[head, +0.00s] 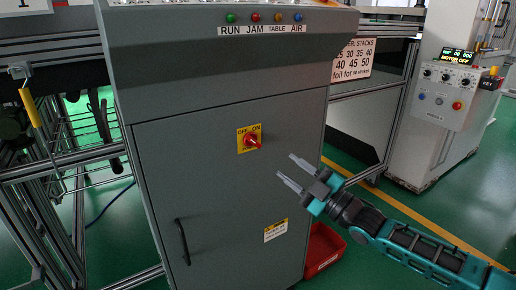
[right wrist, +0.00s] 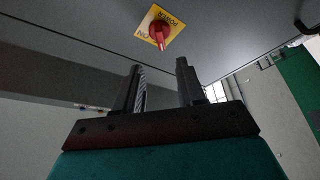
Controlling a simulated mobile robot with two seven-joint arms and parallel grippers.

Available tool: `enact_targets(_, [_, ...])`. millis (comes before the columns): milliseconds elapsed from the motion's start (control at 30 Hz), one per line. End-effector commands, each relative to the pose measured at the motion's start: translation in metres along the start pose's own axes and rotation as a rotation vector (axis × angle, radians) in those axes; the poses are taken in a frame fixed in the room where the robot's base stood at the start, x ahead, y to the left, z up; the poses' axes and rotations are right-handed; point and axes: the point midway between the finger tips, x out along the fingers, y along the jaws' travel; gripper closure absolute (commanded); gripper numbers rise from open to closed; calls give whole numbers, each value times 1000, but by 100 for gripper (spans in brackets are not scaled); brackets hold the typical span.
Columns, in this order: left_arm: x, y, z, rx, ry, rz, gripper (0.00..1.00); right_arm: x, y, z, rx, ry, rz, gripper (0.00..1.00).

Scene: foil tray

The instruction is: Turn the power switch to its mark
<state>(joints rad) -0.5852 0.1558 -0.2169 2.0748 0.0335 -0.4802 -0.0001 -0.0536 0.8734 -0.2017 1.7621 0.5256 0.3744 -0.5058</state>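The power switch is a red knob (head: 251,141) on a yellow plate (head: 242,133) on the grey cabinet front. The plate reads OFF and ON along its top edge. The knob's exact angle is too small to tell. In the right wrist view the red knob (right wrist: 159,31) on its yellow plate (right wrist: 152,18) lies ahead of the fingers. My right gripper (head: 287,167) is open and empty, to the right of and a little below the knob, apart from it. Its two fingers (right wrist: 158,66) stand apart in the right wrist view. My left gripper is not in view.
The cabinet door (head: 215,200) has a black handle (head: 182,242) at lower left. Indicator lights (head: 255,17) line its top. A red bin (head: 323,250) sits on the floor at its right foot. A white control box (head: 445,90) stands far right. Green floor is open between.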

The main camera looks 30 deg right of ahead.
Motion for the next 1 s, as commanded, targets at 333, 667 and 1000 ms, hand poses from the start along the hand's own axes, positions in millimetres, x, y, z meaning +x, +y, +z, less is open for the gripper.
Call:
enact_targets(333, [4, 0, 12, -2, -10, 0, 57, 51, 0, 0, 2, 2, 3, 61])
enact_targets(667, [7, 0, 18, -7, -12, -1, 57, 95, -1, 0, 2, 0, 0, 61])
enact_targets(1000, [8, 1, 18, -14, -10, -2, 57, 110, -1, 0, 3, -2, -2, 61])
